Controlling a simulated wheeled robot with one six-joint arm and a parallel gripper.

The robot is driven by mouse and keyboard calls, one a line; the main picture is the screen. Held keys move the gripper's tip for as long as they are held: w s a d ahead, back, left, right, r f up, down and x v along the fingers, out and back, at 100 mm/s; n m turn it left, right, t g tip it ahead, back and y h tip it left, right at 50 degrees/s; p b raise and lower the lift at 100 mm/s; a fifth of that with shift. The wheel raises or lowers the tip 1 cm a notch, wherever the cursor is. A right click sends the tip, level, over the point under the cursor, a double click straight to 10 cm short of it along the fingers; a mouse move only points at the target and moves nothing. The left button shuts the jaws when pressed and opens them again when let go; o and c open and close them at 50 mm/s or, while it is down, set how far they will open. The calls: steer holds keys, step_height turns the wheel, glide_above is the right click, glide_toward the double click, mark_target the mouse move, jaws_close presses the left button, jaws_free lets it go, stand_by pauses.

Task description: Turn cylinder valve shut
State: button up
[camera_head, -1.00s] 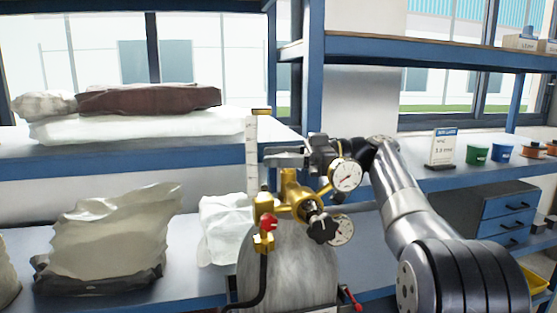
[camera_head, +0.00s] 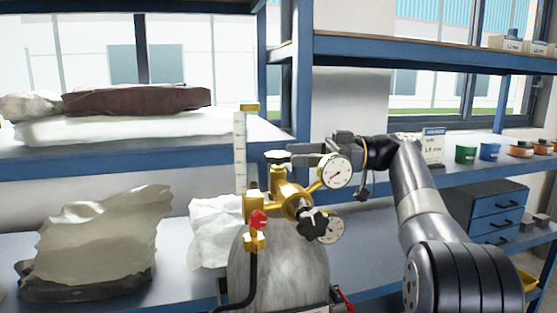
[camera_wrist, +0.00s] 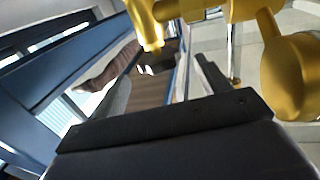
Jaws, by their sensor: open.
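A grey gas cylinder (camera_head: 278,268) stands upright in front of the shelf. On it sits a brass valve body (camera_head: 279,180) with a dark-topped handwheel (camera_head: 277,157), plus a regulator with two white gauges (camera_head: 335,171) and a black knob (camera_head: 312,224). My gripper (camera_head: 296,154) comes in from the right at handwheel height. Its fingers point left, empty, just right of the handwheel and behind the upper gauge. In the wrist view the fingers (camera_wrist: 165,85) are spread apart, with brass fittings (camera_wrist: 148,22) above and to the right.
A red knob (camera_head: 258,220) and black hose are on the cylinder's left. A white scale post (camera_head: 240,152) stands behind it. Bags lie on the left shelves. A blue drawer unit (camera_head: 498,216) and small cups (camera_head: 466,154) are at right.

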mark_target(268, 154)
steer(key=d, duration=0.4)
steer(key=a+p, duration=0.1)
steer(key=a, duration=0.9)
steer(key=shift+a+r+p, duration=0.1)
steer(key=shift+a+p, duration=0.1)
steer(key=shift+p, duration=0.2)
steer(key=shift+a, duration=0.35)
steer(key=shift+g+p, duration=0.4)
steer(key=shift+d, duration=0.1)
steer(key=shift+n, duration=0.3)
steer(key=shift+f+b, duration=0.25)
steer(key=shift+b, duration=0.15)
